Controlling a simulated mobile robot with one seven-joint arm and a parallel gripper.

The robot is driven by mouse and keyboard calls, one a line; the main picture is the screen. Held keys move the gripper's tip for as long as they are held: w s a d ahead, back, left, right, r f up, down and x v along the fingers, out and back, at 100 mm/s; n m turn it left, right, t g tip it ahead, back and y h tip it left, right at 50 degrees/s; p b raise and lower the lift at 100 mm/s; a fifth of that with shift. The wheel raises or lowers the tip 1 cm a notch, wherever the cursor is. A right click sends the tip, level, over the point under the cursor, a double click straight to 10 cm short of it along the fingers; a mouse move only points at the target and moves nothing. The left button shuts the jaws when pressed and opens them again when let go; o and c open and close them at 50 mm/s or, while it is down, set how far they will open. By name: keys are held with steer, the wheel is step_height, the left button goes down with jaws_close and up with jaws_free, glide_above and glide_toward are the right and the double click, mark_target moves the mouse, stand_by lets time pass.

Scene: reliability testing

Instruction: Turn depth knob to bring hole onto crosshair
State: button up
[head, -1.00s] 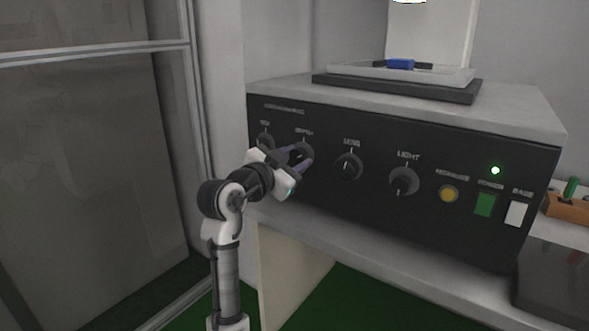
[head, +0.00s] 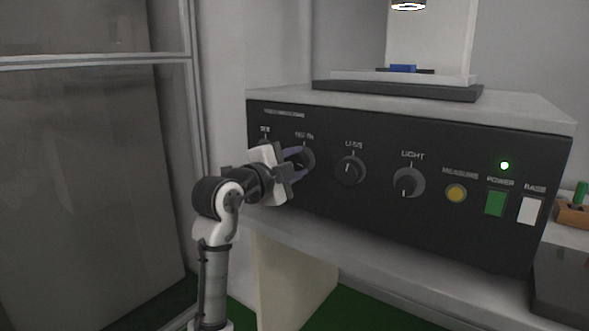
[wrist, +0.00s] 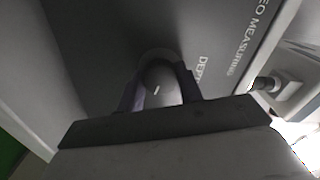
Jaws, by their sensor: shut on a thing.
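The depth knob (head: 306,158) is a dark round knob on the black front panel, under a blurred label in the head view. In the wrist view the knob (wrist: 160,82) shows a small white pointer mark, with a partly cut-off "DEPTH" label to its right. My gripper (head: 297,163) is shut on the depth knob, with one purple-grey finger on each side. The fingers (wrist: 160,95) flank the knob in the wrist view too. A blue block (head: 403,69) sits on the stage (head: 450,79) on top of the unit. No hole or crosshair can be made out.
To the right on the panel (head: 330,205) are the lens knob (head: 350,170), light knob (head: 408,182), yellow measure button (head: 456,193), green power switch (head: 495,203) and white switch (head: 530,210). Another knob is partly behind my gripper. A glass-like partition (head: 95,180) stands left.

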steer(key=shift+m, duration=0.4)
steer(key=o, duration=1)
steer(key=v, duration=1.4)
steer(key=shift+w, duration=0.1)
